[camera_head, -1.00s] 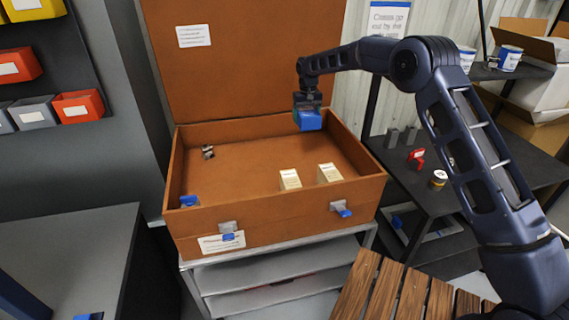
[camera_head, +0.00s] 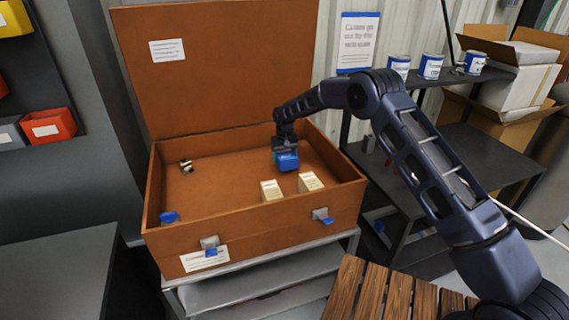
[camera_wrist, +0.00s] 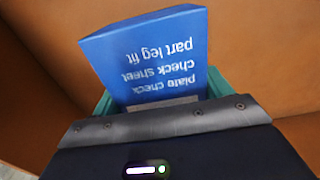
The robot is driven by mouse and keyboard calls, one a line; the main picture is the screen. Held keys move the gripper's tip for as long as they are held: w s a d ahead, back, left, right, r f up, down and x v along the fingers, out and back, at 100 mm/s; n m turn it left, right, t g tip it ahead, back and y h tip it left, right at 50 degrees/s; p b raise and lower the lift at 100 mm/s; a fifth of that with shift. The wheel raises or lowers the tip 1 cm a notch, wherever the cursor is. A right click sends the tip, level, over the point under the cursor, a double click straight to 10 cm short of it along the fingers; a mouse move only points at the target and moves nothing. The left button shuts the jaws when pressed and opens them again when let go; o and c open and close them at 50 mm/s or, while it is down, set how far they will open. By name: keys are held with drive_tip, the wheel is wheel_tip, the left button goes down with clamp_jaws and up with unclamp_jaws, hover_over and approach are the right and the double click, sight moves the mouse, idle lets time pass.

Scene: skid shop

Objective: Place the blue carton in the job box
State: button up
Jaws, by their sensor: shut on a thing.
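The blue carton (camera_head: 287,161) is in my gripper (camera_head: 285,152), inside the walls of the open job box (camera_head: 212,240), toward its right side. The job box is orange-brown with its lid raised at the back. In the wrist view the blue carton (camera_wrist: 150,60) shows printed text and sits between the teal fingers of my gripper (camera_wrist: 160,100), which are shut on it. Whether the carton's underside touches the box floor cannot be told.
Two cream cartons (camera_head: 271,191) (camera_head: 310,182) stand in the box near its front wall, just in front of the blue carton. A small metal part (camera_head: 186,166) and a blue item (camera_head: 169,217) lie at the left. The box floor's middle left is clear.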

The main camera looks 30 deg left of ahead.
sight(285, 152)
drive_tip(key=shift+f, duration=1.55)
drive_tip(key=shift+f, duration=0.1)
drive_tip(key=o, duration=1.1)
drive_tip(key=shift+o, duration=0.2)
wheel_tip(285, 152, up, 12)
drive_tip(key=shift+r, duration=0.15)
